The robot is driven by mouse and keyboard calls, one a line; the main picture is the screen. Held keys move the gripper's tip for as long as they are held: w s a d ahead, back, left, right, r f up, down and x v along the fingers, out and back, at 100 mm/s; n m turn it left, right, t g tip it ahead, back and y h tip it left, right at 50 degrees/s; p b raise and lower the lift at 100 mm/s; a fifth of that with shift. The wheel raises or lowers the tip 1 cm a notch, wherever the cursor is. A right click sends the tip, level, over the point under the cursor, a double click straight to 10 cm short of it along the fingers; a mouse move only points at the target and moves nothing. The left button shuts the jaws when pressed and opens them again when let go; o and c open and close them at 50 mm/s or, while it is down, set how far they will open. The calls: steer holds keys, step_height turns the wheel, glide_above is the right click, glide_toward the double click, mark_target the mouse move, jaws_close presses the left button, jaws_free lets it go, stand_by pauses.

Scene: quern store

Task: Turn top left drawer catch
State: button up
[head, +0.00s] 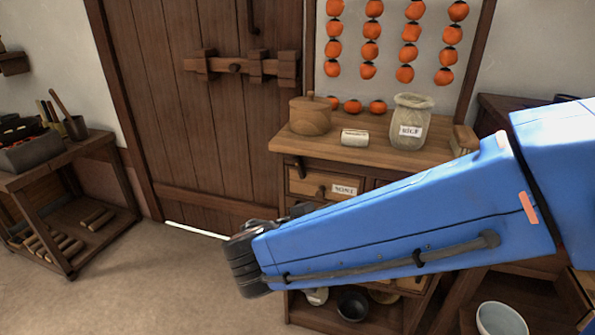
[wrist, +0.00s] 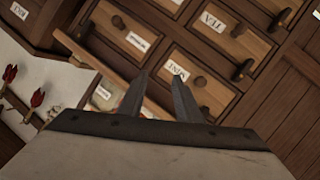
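In the head view the top left drawer (head: 312,184) of the wooden cabinet has a round knob and a white label. A dark catch (head: 299,166) sits at its upper left corner. The wrist view looks upside down at the cabinet; the drawer labelled MINT (wrist: 165,64) appears to be this same drawer, with its knob near the right fingertip. Its catch is not seen there, perhaps hidden by the fingers. My gripper (wrist: 160,78) is open and empty, its dark fingers apart in front of the drawer.
A plank door (head: 205,115) is left of the cabinet; open floor lies in front.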

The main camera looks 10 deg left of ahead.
mark_target(298, 168)
steer(key=s+a+r+n+t+y, duration=0.1)
steer(key=s+a+t+y, duration=0.1)
steer(key=a, duration=0.5)
steer(key=s+a+r+n+t+y, duration=0.1)
steer(key=s+a+t+y, duration=0.15)
steer(key=a, duration=0.45)
steer(key=w+d, duration=0.1)
steer(key=w, duration=0.4)
steer(key=w+d, duration=0.1)
steer(key=w, duration=0.5)
steer(key=w+d, duration=0.1)
steer(key=w, duration=0.4)
steer(key=shift+w+d+f, duration=0.1)
steer(key=shift+w+d, duration=0.05)
steer(key=shift+w, duration=0.25)
steer(key=shift+c, duration=0.3)
jaws_close()
